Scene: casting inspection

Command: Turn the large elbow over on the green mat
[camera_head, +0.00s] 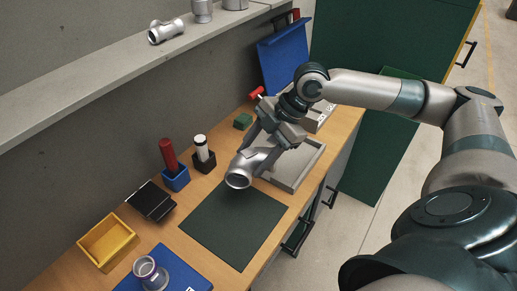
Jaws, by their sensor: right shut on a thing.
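The large elbow (240,178) is a grey metal pipe piece with a round open end facing the lower left. The gripper's fingers and the elbow's far end partly hide each other. The rest of the mat is bare. My left gripper is not in view.
A grey tray (312,160) stands right of the mat. A small metal fitting (148,269) sits on a blue mat (184,267).

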